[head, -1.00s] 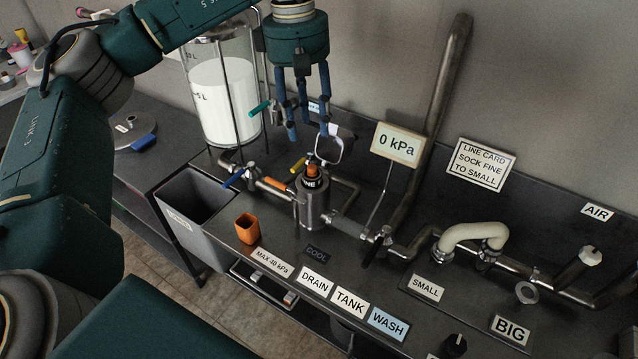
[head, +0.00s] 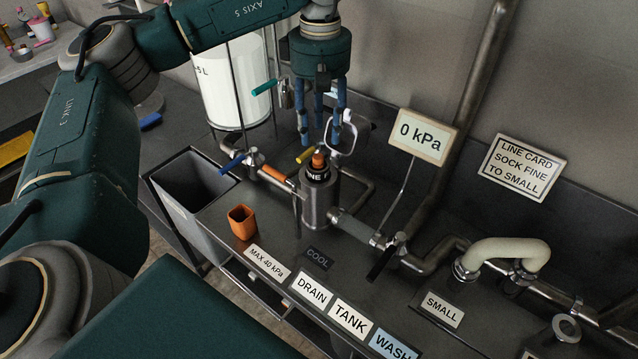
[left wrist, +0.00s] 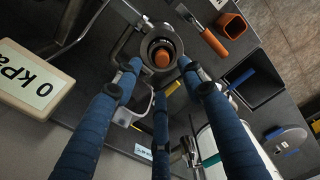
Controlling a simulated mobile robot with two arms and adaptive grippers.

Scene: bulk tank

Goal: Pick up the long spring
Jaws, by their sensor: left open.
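I cannot make out a long spring in either view. My left gripper (head: 320,135) is open and empty, its blue fingers pointing down just above the steel filter housing (head: 320,208). The housing stands upright on the bench with a dark lettered ring and an orange piece (head: 318,160) at its top. In the left wrist view, the orange piece (left wrist: 162,58) sits inside the round housing mouth beyond the spread fingertips. My right gripper is not in view.
An orange cup (head: 242,222) stands left of the housing, beside a grey bin (head: 188,186). A pressure sign reading 0 kPa (head: 422,136) rises at right on a thin stalk. A white-filled tank (head: 232,85) stands behind. Pipes and a cream hose (head: 508,250) run right.

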